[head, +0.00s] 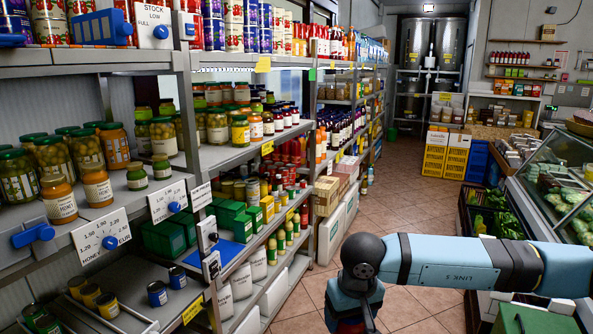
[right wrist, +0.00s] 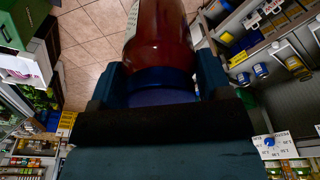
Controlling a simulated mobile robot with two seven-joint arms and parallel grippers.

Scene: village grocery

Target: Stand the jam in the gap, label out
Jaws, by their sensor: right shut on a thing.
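My right gripper (right wrist: 160,78) is shut on a jar of dark red jam (right wrist: 160,40) with a blue lid (right wrist: 160,84), the lid end lying between the fingers. I cannot tell which space is the gap. My left gripper is not in view.
Jars of olives and orange preserve (head: 60,194) crowd the shelf above, behind price cards (head: 101,237). A shelf post (head: 190,130) and the shelf fronts stand between. The tiled aisle (head: 405,200) is open; a glass counter (head: 560,190) stands at right.

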